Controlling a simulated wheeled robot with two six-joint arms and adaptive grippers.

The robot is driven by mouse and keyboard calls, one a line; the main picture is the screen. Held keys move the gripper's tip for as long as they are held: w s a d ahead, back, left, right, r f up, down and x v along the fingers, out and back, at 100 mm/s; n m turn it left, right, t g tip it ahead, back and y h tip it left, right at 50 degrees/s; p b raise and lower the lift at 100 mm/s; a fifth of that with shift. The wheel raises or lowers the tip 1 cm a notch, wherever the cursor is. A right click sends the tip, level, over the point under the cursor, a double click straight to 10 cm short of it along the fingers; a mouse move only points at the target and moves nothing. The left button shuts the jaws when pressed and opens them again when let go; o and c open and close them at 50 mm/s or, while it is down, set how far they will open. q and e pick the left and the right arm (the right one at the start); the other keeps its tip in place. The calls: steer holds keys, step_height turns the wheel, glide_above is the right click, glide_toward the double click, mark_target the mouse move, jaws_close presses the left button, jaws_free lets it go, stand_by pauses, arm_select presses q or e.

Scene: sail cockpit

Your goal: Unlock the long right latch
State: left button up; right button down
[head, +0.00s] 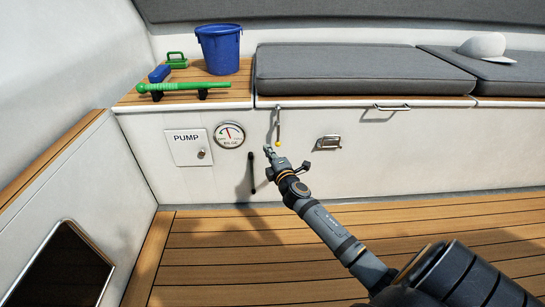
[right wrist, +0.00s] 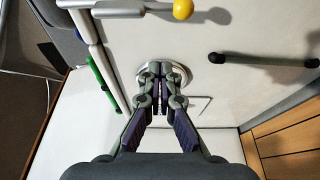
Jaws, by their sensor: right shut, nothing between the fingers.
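The long latch (head: 278,122) is a thin metal bar hanging from the seat's front edge, with a yellow knob at its lower end. In the right wrist view the latch (right wrist: 120,10) runs along the top, with its yellow knob (right wrist: 183,9) to the right. My right gripper (head: 267,150) is shut and empty, just below and left of the knob in the head view. In the right wrist view my right gripper (right wrist: 160,72) has its fingertips together in front of the round gauge, apart from the latch. My left gripper is not in view.
A black lever (head: 252,172) stands left of my gripper, below the bilge gauge (head: 229,135). The pump panel (head: 187,147) is further left. A metal catch (head: 329,142) is to the right. Grey cushions (head: 360,73) and a blue bucket (head: 219,50) are above. The wooden floor is clear.

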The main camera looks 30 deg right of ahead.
mark_target(278, 126)
steer(key=w+d, duration=0.1)
steer(key=w+d+b, duration=0.1)
steer(key=d, duration=0.1)
steer(key=w+d+b, duration=0.1)
steer(key=shift+d, duration=0.25)
stand_by(0.3)
